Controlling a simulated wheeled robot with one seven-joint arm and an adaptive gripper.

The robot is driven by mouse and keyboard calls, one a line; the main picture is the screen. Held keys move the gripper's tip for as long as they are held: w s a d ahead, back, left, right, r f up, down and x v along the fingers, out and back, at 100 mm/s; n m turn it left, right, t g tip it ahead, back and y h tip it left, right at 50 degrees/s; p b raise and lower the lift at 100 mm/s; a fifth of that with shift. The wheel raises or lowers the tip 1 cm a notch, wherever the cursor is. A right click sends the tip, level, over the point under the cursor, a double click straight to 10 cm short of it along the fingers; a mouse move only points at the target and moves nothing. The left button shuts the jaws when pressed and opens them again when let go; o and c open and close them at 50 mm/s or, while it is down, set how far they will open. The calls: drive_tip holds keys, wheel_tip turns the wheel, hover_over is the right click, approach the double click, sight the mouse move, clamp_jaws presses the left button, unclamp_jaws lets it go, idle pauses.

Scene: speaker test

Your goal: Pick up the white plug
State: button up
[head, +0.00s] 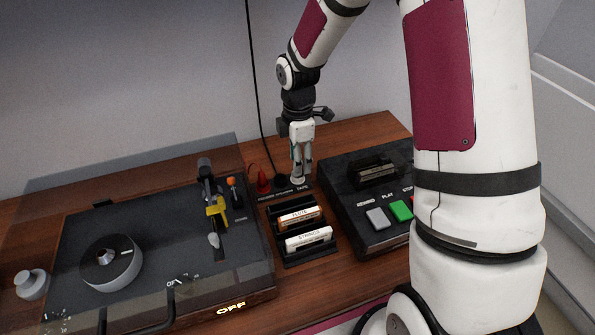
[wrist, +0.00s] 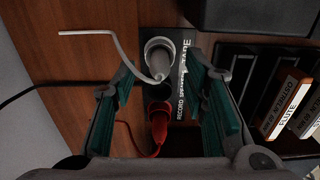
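The white plug (wrist: 158,62) stands in the socket by the "TAPE" label in the wrist view, with a pale bent cord running left from it. In the head view the white plug (head: 297,180) shows just below my gripper (head: 301,170), partly covered by the fingers. In the wrist view my gripper (wrist: 160,75) is open, with one teal-padded finger to each side of the white plug and a visible gap to both. I cannot tell how far the fingertips reach down along it.
A red plug (wrist: 158,118) stands beside the white one; it also shows in the head view (head: 262,184). A cartridge rack (head: 304,238) and a tape deck with buttons (head: 368,190) stand close on the right. A record player (head: 150,260) is left. A black cord hangs behind.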

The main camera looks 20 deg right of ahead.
drive_tip(key=shift+f, duration=1.5)
drive_tip(key=shift+c, duration=0.6)
clamp_jaws()
drive_tip(key=shift+r, duration=0.1)
wheel_tip(320, 180, up, 10)
drive_tip(key=shift+a+p, duration=0.15)
drive_tip(key=shift+p, duration=0.35)
